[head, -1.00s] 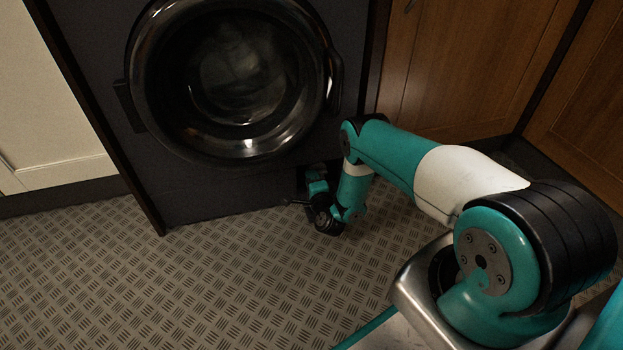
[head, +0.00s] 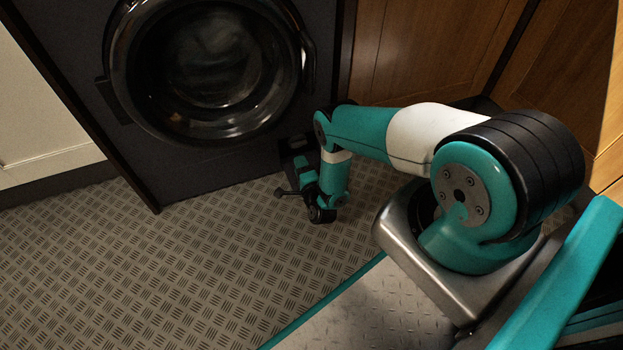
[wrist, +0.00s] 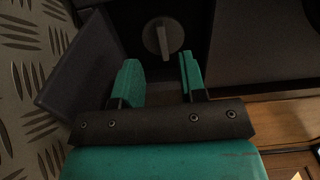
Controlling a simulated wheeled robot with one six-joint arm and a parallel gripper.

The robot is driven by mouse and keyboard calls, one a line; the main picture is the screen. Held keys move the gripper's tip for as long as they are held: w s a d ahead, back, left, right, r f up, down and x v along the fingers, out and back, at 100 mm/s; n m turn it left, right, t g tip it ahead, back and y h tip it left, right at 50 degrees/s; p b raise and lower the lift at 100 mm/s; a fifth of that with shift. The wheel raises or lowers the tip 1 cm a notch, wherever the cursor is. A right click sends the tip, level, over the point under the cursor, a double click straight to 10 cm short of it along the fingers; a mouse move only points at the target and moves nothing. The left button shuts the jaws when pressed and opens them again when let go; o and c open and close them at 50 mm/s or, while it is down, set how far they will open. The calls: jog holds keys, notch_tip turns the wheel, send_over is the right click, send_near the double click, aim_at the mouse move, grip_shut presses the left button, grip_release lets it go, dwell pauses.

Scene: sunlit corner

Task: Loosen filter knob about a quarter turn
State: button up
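The filter knob (wrist: 163,37) is a grey round disc with a raised grip bar across it. It sits in a dark recess at the top middle of the wrist view, and the bar stands nearly upright. My gripper (wrist: 158,65) has its two teal fingers apart with nothing between them. The fingertips point toward the knob, one to each side of its bar and short of it. In the head view my gripper (head: 302,174) is low at the bottom right of the dark washing machine (head: 220,172). The knob is hidden there.
A dark flap (wrist: 85,70) stands out to the left of my gripper in the wrist view. The machine's round glass door (head: 210,70) is shut above. Wooden cabinets (head: 425,50) stand to the right. The patterned floor (head: 190,260) in front is clear.

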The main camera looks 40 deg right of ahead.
jog(key=p+v, duration=0.3)
jog(key=v, duration=0.6)
jog(key=shift+s, duration=0.35)
